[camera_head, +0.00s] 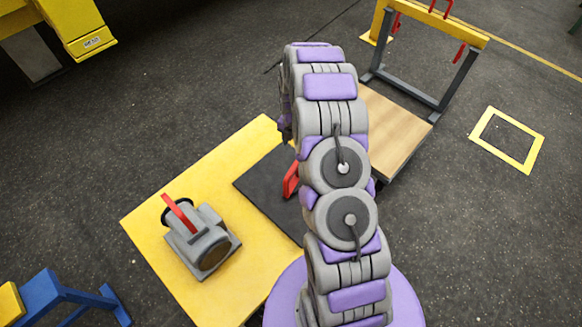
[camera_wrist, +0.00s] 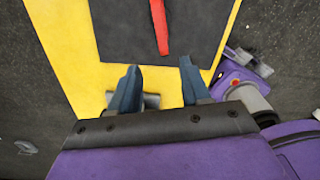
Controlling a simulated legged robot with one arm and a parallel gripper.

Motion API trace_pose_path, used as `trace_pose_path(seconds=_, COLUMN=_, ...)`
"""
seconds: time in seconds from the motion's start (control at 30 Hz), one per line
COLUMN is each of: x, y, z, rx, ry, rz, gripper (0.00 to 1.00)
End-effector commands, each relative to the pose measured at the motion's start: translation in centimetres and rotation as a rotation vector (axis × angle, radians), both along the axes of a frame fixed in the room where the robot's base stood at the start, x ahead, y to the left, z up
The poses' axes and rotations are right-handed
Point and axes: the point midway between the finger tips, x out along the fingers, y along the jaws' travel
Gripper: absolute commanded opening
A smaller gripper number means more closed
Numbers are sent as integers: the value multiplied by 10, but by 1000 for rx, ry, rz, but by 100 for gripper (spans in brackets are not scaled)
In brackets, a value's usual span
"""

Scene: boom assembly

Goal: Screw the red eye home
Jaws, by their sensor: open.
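A red part (camera_head: 291,180), possibly the red eye, shows on the black mat (camera_head: 262,187), partly hidden by my arm. In the wrist view a narrow red bar (camera_wrist: 159,26) over the black mat (camera_wrist: 112,30) is cut off by the top edge; its eye shape cannot be made out. My gripper (camera_wrist: 160,68) has its two blue fingers apart, with nothing between the tips. The red bar is ahead of the fingertips, apart from them. A small grey piece (camera_wrist: 151,101) shows low behind the left finger. The gripper is hidden in the head view.
A grey machine (camera_head: 203,247) with a red lever (camera_head: 179,213) stands on the yellow platform (camera_head: 150,219). A yellow-topped frame (camera_head: 430,25) with red hooks and a wooden deck (camera_head: 393,132) stands at upper right. A blue trestle (camera_head: 75,297) is at lower left.

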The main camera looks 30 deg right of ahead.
Motion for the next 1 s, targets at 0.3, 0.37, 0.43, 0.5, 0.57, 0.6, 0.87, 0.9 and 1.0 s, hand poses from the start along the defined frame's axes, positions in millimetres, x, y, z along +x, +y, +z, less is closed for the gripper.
trace_pose_path(seconds=0.3, x=-1, y=9, z=-56, rx=-11, ry=3, rz=-3, gripper=47)
trace_pose_path(seconds=0.37, x=-2, y=11, z=-68, rx=-12, ry=5, rz=-4, gripper=47)
trace_pose_path(seconds=0.43, x=-2, y=11, z=-82, rx=-12, ry=5, rz=-4, gripper=47)
trace_pose_path(seconds=0.5, x=-1, y=8, z=-95, rx=-11, ry=2, rz=-2, gripper=47)
trace_pose_path(seconds=0.57, x=-1, y=6, z=-108, rx=-8, ry=1, rz=-2, gripper=47)
trace_pose_path(seconds=0.6, x=-1, y=5, z=-116, rx=-6, ry=2, rz=-3, gripper=47)
trace_pose_path(seconds=0.87, x=-1, y=2, z=-155, rx=-3, ry=2, rz=-4, gripper=47)
trace_pose_path(seconds=0.9, x=-1, y=4, z=-158, rx=-4, ry=2, rz=-4, gripper=47)
trace_pose_path(seconds=1.0, x=-1, y=6, z=-163, rx=-7, ry=3, rz=-4, gripper=47)
